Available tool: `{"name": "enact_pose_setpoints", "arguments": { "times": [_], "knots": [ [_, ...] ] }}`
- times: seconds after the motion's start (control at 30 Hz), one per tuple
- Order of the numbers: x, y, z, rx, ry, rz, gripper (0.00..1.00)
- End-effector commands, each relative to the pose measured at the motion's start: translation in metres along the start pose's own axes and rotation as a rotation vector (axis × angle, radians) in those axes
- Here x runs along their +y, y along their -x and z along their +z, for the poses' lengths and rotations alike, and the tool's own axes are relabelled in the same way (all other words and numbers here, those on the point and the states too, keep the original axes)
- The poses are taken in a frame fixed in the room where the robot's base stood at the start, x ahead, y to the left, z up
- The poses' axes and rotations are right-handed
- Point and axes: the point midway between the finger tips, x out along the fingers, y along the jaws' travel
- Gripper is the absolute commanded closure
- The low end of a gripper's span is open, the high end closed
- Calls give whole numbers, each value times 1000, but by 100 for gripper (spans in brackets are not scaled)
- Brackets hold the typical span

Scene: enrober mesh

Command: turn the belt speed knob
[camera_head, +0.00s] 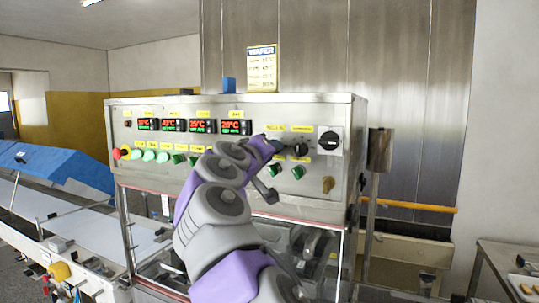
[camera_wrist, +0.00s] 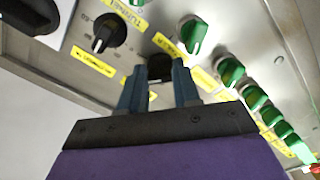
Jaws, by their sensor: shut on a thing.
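A black knob (camera_wrist: 160,67) sits on the steel control panel (camera_head: 150,115), between the two fingers of my gripper (camera_wrist: 158,85) in the wrist view. The fingers are shut on it, one on each side. In the head view my gripper (camera_head: 276,147) is at the panel's right half, and my arm and gripper largely hide this knob. The yellow labels near it are too small or angled to read for certain, so I cannot confirm its name from them.
A second black knob (camera_wrist: 108,33) is close beside, with a large black rotary switch (camera_head: 329,141) farther right. Green switches (camera_wrist: 193,35) line the panel near my fingers. A red button (camera_head: 116,153) is at the far left.

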Motion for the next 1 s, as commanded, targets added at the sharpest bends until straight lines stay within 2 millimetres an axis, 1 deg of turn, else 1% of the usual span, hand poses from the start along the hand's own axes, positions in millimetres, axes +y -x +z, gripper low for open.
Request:
{"name": "enact_pose_setpoints", "arguments": {
  "times": [0.03, 0.27, 0.3, 0.57, 0.87, 1.0],
  "knots": [
    [-5, -1, 2, -6, 1, -8, 99],
    [-5, -1, 2, -5, 2, -8, 99],
    [-5, -1, 2, -5, 2, -8, 67],
    [-2, 0, 1, -2, 2, -4, 43],
    [1, 2, 2, -1, 0, -2, 43],
    [0, 14, 2, 1, 0, -1, 43]
  ]
}}
